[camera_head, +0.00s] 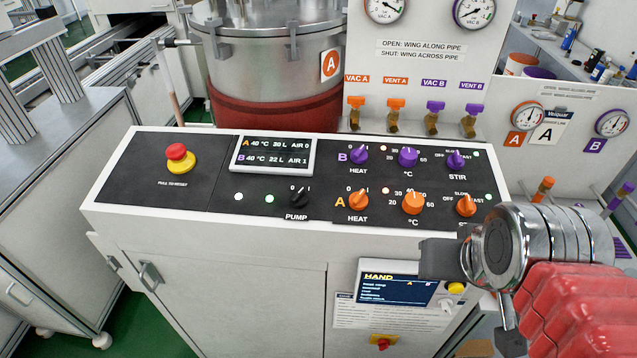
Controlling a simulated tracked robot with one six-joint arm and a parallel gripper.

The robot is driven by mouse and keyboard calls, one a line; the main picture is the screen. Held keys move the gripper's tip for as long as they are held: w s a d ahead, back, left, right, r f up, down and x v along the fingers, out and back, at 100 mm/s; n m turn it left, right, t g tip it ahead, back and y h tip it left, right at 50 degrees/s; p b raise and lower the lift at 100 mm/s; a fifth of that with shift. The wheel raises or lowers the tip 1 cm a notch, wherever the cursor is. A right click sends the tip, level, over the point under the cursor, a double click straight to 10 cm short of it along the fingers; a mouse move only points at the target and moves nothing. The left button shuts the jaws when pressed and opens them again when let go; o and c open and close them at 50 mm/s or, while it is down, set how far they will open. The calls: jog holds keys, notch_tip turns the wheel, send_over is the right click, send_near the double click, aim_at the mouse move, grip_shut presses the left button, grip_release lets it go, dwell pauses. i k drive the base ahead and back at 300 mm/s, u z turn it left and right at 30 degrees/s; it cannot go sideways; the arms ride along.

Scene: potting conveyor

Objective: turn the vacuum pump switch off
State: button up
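The vacuum pump switch (298,197) is a small black rotary knob on the sloped black control panel. The word PUMP is below it and the marks 0 and I are above it. Its pointer seems to lean right, toward I, but it is small. My gripper (474,295) is at the lower right, in front of the panel's right end, well apart from the switch. Its two dark fingers are apart with nothing seen between them. The gripper hides part of the panel's lower right corner.
A red emergency button (177,153) is left of the switch. A small display (272,156) is above it. Orange knobs, including HEAT (358,199), are close on its right, with purple knobs (407,157) behind. A steel vessel (270,60) stands behind the panel.

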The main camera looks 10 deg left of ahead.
aim_at(299, 199)
jog(key=z, duration=0.4)
jog(key=k, duration=1.1)
jog(key=u, duration=1.55)
jog(key=i, duration=1)
